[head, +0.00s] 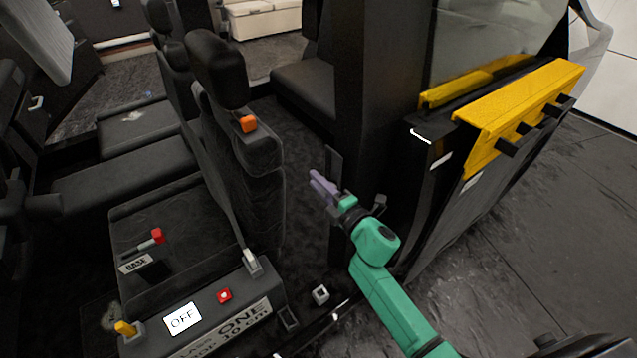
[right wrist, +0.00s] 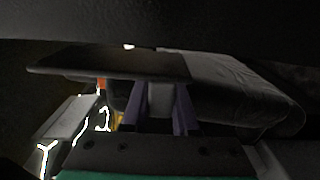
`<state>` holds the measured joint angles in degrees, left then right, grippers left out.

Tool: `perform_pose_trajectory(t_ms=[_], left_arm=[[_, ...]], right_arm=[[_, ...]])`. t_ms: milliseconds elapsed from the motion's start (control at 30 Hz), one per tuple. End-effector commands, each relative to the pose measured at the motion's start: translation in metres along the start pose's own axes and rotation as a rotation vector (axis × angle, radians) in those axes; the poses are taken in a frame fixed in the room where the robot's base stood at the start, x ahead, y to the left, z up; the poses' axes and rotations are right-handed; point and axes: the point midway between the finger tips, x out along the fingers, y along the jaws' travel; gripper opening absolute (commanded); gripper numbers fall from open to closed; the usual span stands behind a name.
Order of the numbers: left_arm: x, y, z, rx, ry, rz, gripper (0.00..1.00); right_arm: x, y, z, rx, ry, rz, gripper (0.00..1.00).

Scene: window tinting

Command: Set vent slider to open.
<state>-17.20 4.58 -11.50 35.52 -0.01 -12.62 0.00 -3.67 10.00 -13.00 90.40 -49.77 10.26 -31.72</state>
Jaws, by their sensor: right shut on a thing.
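My right gripper (head: 322,184), with purple fingers on a teal arm, is beside the dark pillar at the car's door opening. It also shows in the right wrist view (right wrist: 158,110), where its fingers are shut on a pale grey piece (right wrist: 158,98), which seems to be the knob of the vent slider. A dark flat plate (right wrist: 110,65) lies just beyond the fingers there. In the head view the slider is not clear; a thin dark upright panel (head: 333,163) stands by the fingertips. The slider's setting cannot be read. My left gripper is not in view.
Black seats (head: 245,165) stand to the left of my arm. The door with a yellow holder (head: 520,105) stands close on the right.

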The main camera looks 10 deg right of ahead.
Motion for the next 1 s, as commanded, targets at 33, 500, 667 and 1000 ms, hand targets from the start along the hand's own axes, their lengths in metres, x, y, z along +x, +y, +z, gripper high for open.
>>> perform_pose_trajectory(t_ms=[33,500,667,1000], left_arm=[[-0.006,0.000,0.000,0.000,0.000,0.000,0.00],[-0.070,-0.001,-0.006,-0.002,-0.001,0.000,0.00],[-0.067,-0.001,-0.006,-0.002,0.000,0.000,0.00],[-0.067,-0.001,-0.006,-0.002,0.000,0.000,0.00]], right_arm=[[0.000,0.006,0.000,0.000,0.000,-0.001,0.00],[0.000,0.082,0.000,-0.001,0.000,0.002,0.00],[0.001,0.082,0.001,-0.001,0.000,0.007,0.00],[0.000,0.081,0.000,0.000,0.000,0.005,0.57]])
